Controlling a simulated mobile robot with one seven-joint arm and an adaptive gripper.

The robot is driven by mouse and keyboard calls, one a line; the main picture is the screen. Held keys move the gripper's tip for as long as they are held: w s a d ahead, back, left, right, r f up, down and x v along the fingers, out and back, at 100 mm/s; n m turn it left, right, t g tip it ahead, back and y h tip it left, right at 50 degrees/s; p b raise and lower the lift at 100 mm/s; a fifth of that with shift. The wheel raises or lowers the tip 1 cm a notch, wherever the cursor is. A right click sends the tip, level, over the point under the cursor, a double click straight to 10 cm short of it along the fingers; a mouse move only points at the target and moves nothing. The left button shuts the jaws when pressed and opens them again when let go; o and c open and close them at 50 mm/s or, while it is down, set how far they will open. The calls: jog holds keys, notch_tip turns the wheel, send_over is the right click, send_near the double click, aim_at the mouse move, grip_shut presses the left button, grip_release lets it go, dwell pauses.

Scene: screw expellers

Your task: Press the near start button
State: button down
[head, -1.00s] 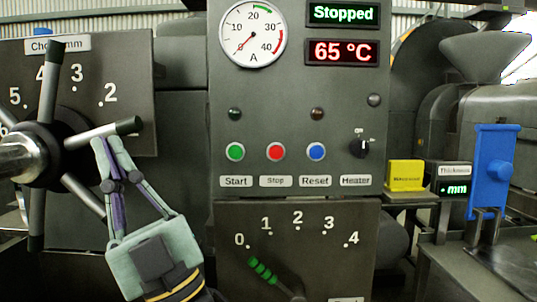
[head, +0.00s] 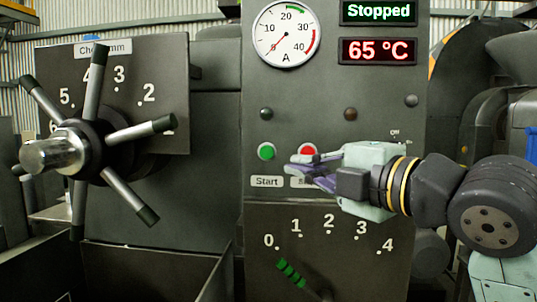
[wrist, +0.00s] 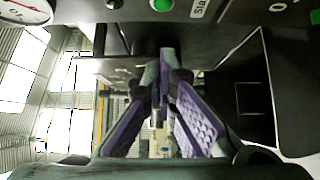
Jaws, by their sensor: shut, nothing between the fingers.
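The green start button (head: 266,151) sits on the dark control panel (head: 340,90) above the "Start" label (head: 267,181). It also shows at the top of the wrist view (wrist: 161,4). My gripper (head: 291,167) is shut and empty, pointing left in front of the panel. Its fingertips are to the right of the start button and slightly below it in the head view; I cannot tell how far they stand off the panel. The red stop button (head: 308,149) is partly covered by my gripper. The blue reset button is hidden behind it.
A large spoked handwheel (head: 90,150) sticks out at the left. A lever with a green grip (head: 290,271) is below the buttons. The displays read "Stopped" (head: 379,12) and "65 °C" (head: 378,51). An ammeter (head: 286,34) is at the panel's top.

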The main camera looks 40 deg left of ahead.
jog(key=shift+a, duration=0.1)
jog(key=p, duration=0.3)
send_near(268, 152)
jog(key=s+a, duration=0.4)
jog(key=a, duration=0.2)
jog(key=w, duration=0.1)
jog(key=p, duration=0.1)
jog(key=w, duration=0.1)
jog(key=shift+w+a+r, duration=0.3)
jog(key=shift+r, duration=0.05)
jog(key=shift+w+a+f+p, duration=0.15)
jog(key=shift+w+a+p, duration=0.25)
jog(key=shift+w, duration=0.1)
jog(key=shift+d, duration=0.1)
jog(key=shift+w, duration=0.1)
